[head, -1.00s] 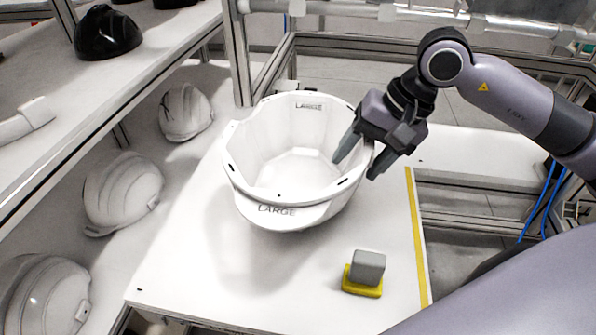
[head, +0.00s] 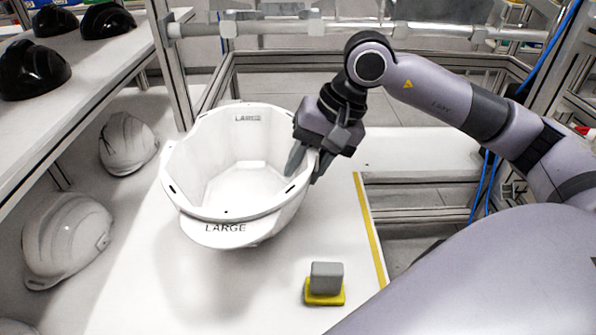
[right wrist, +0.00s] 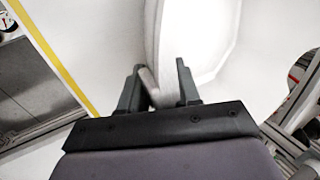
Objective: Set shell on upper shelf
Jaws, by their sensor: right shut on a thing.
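A large white helmet shell (head: 215,225), open side up and marked "LARGE", is held above the white table (head: 130,300), with a shadow below it. My right gripper (head: 303,165) is shut on its right rim, one finger inside and one outside. The right wrist view shows both fingertips (right wrist: 160,85) on either side of the shell wall (right wrist: 152,45). The upper shelf (head: 70,110) runs along the left and bears several black helmets (head: 108,21). My left gripper does not show.
White helmets (head: 66,240) stand on the lower level under the upper shelf. A grey block on a yellow base (head: 325,283) sits near the table's front right. A metal frame post (head: 172,65) rises between shelf and table. Yellow tape (head: 372,230) marks the table's right edge.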

